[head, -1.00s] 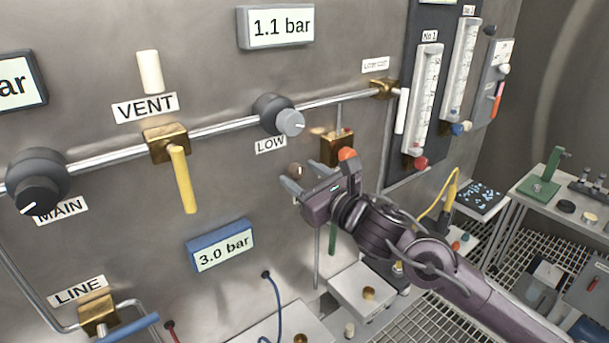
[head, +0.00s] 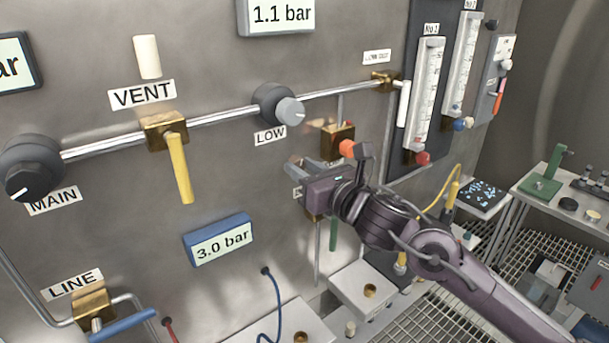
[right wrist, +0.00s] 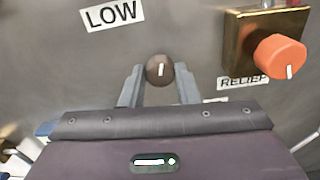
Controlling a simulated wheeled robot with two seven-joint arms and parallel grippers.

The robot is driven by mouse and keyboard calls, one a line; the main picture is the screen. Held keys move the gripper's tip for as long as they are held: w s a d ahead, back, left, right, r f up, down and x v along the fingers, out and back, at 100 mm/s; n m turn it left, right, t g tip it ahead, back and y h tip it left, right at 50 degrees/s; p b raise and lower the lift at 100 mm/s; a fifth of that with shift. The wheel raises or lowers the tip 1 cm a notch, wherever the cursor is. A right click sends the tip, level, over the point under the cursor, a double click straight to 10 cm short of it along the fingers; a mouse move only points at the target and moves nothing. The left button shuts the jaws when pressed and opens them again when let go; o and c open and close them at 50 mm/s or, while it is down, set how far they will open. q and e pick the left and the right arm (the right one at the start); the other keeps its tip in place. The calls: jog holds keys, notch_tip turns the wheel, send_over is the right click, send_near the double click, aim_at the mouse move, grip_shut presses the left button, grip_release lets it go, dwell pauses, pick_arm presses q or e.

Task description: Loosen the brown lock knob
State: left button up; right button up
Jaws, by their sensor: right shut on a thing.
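The brown lock knob (right wrist: 160,68) is a small round knob on the steel panel, below the LOW label. Its white mark points nearly straight up in the right wrist view. My right gripper (right wrist: 159,80) has one finger on each side of the knob and is shut on it. In the head view the right gripper (head: 304,170) reaches the panel from the right, and its jaws and body hide the knob. My left gripper is not in view.
The orange relief knob (right wrist: 279,56) on its brass block sits close to the right of the gripper; it also shows in the head view (head: 347,148). The LOW regulator (head: 277,106) and pipe lie above. The yellow VENT lever (head: 178,168) hangs farther left.

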jog(key=m+b, duration=0.2)
jog(key=m, duration=0.9)
jog(key=shift+m+p, duration=0.3)
jog(key=shift+m, duration=1.5)
jog(key=o, duration=1)
jog(key=shift+d, duration=0.1)
jog(key=shift+c, duration=0.2)
